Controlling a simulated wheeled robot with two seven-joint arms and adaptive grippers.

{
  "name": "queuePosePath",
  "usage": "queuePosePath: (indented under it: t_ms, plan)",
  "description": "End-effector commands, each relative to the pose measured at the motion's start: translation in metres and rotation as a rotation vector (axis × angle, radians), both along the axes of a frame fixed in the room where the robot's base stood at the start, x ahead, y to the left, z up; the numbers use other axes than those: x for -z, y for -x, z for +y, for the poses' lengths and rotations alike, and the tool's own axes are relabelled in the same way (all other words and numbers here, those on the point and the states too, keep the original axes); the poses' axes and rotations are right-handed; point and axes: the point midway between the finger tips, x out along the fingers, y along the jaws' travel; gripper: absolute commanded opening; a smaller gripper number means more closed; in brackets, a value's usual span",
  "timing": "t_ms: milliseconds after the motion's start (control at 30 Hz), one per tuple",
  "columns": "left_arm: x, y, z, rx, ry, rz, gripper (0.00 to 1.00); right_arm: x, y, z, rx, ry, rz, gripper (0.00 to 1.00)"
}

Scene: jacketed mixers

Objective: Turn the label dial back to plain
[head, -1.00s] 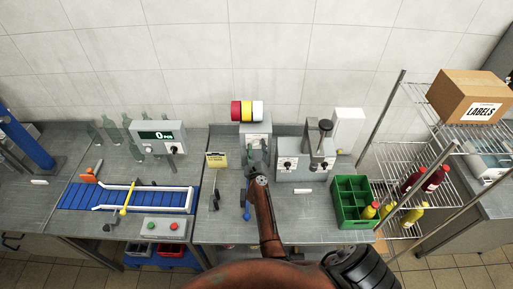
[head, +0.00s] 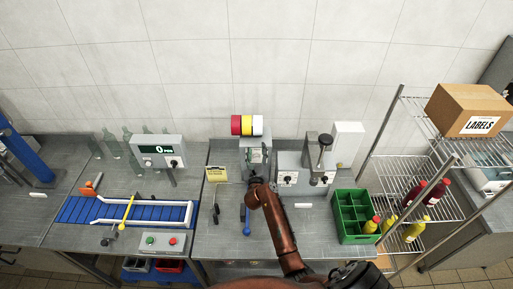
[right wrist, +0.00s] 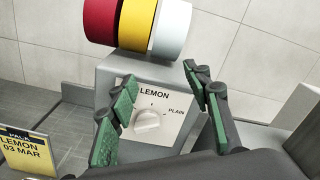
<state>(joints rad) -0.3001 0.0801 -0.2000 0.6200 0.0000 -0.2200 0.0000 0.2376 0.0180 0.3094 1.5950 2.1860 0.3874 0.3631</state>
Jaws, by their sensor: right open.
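I cannot tell for sure which mark the knob points at. My right gripper (right wrist: 160,88) is open, its green-padded fingers on either side of the knob in the right wrist view, with nothing between them. In the head view my right gripper (head: 256,164) is in front of the labeller and hides the dial. My left gripper is not in view.
Red, yellow and white label rolls (head: 247,125) top the labeller. A yellow card (right wrist: 27,153) reading LEMON 03 MAR stands at its left. A two-dial grey machine (head: 303,175) stands close at its right, then a green crate (head: 354,228). A blue-handled tool (head: 247,222) lies in front.

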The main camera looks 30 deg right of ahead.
Motion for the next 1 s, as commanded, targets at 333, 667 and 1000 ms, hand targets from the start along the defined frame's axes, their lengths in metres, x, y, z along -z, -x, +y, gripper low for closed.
queuePosePath:
  t_ms: [333,667,1000]
  plan:
    - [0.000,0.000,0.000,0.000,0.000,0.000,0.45,-0.026,0.000,0.001,-0.001,-0.001,0.002,0.45]
    - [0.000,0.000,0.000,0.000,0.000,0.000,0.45,-0.026,0.000,0.001,0.000,-0.002,0.001,0.45]
    - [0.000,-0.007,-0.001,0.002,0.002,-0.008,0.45,-0.025,0.001,0.000,0.001,-0.002,0.002,0.45]
